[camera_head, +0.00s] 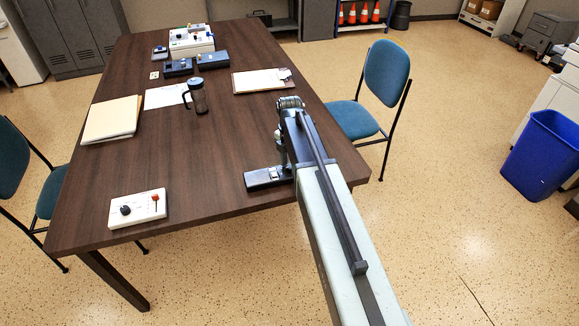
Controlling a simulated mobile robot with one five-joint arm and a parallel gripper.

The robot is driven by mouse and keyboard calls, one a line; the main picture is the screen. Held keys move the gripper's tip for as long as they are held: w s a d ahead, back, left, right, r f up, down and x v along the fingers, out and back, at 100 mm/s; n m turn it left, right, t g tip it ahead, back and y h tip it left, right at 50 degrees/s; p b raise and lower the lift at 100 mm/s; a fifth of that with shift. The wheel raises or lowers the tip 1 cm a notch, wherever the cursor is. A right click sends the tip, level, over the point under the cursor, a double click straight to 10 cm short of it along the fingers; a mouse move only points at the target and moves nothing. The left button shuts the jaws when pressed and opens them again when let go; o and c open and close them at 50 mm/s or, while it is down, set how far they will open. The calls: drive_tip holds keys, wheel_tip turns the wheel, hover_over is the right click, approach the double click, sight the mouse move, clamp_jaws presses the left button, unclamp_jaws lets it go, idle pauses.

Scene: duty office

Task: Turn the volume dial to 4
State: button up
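A white control box (138,209) lies on the near left corner of the brown table. It has a round black dial (125,210) on its left and a red lever (155,198) on its right. The dial's markings are too small to read, and I cannot tell whether it is the volume dial. My arm reaches in from the lower right over the table's right side. My gripper (283,150) is at its far end, to the right of the box and apart from it. The fingers are too small and partly hidden, so I cannot tell their opening.
A dark flat device (267,178) lies by my arm's end. A mug (198,96), folders (112,119), a clipboard (262,80) and another white control panel (191,41) stand farther back. The tabletop between the box and my arm is largely clear.

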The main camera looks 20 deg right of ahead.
clamp_jaws()
